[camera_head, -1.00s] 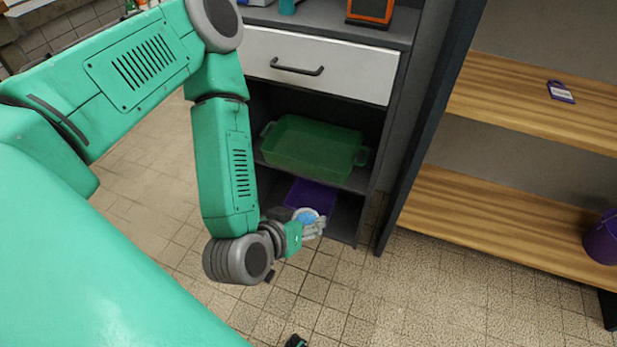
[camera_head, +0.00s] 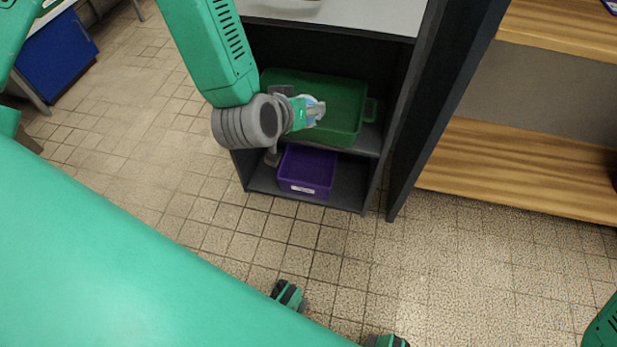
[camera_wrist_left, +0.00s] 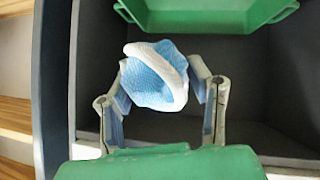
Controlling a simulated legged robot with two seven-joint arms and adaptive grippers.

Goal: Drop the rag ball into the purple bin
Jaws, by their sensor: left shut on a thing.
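The rag ball (camera_wrist_left: 153,77), light blue with a white band, sits between the fingers of my left gripper (camera_wrist_left: 160,92) in the left wrist view. The gripper is shut on it. In the head view my left gripper (camera_head: 312,110) holds the rag ball (camera_head: 316,108) in front of the green tray on the upper shelf, above the purple bin's level in the picture. The purple bin (camera_head: 306,168), with a white label on its front, sits on the low shelf of the dark cabinet. The inside I can see looks empty. My right gripper is not in view.
The green tray (camera_head: 343,128) rests on the shelf above the purple bin; it also shows at the top of the left wrist view (camera_wrist_left: 200,18). A dark cabinet panel (camera_head: 432,125) stands to the right, beside wooden shelves (camera_head: 515,168).

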